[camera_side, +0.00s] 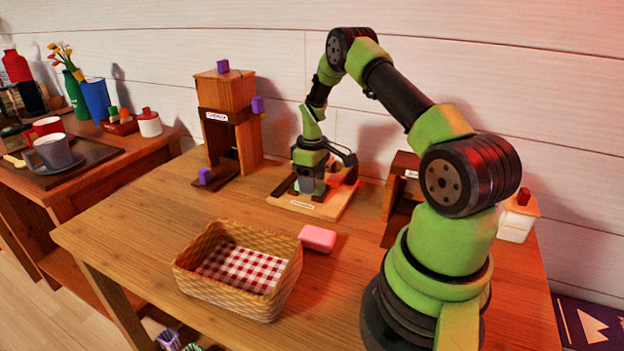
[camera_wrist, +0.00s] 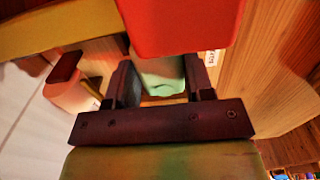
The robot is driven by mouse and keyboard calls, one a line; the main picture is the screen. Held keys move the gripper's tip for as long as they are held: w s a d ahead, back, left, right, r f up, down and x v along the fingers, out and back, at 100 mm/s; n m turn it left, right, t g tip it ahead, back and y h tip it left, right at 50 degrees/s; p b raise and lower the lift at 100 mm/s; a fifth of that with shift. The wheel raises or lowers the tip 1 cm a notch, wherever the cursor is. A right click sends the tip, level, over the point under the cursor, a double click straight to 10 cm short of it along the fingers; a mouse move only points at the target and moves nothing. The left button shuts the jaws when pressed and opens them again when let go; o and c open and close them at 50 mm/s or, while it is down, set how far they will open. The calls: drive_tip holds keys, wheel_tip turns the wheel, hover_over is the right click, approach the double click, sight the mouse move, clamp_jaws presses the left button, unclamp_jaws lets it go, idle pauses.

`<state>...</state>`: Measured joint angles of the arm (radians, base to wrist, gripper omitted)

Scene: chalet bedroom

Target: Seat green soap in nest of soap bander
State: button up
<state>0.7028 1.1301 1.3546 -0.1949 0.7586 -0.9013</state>
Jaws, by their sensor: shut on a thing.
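My gripper (camera_side: 312,186) points down over a low wooden device with a labelled base (camera_side: 330,207), which looks like the soap bander. In the wrist view my gripper (camera_wrist: 158,88) has its dark jaws shut on the pale green soap (camera_wrist: 163,84), one jaw on each side. A large red part (camera_wrist: 185,22) covers the top of the wrist view and hides part of the soap. The nest is hidden behind the jaws and this red part. I cannot tell whether the soap touches the device.
A pink soap (camera_side: 318,238) lies beside a wicker basket (camera_side: 278,285) with a checked lining. A wooden tower with purple knobs (camera_side: 232,92) stands to the left.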

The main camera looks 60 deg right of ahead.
drive_tip(key=shift+f, duration=0.15)
drive_tip(key=shift+f, duration=0.45)
drive_tip(key=o, duration=0.8)
drive_tip(key=shift+o, duration=0.8)
wheel_tip(320, 180, up, 14)
drive_tip(key=shift+a+f, duration=0.15)
drive_tip(key=shift+f, duration=0.1)
drive_tip(key=s+a+r+m+t, duration=0.1)
drive_tip(key=s+a+r+t, duration=0.1)
drive_tip(key=a+r, duration=0.7)
drive_tip(key=s+a+r+m+t, duration=0.1)
drive_tip(key=s+a+r+t, duration=0.2)
drive_tip(key=a+r, duration=0.6)
drive_tip(key=s+a+f+m+t+y, duration=0.1)
drive_tip(key=s+a+m+t+y, duration=0.1)
drive_tip(key=s+a, duration=0.7)
drive_tip(key=shift+s+a+f, duration=0.25)
drive_tip(key=shift+s+f, duration=0.15)
drive_tip(key=shift+s, duration=0.2)
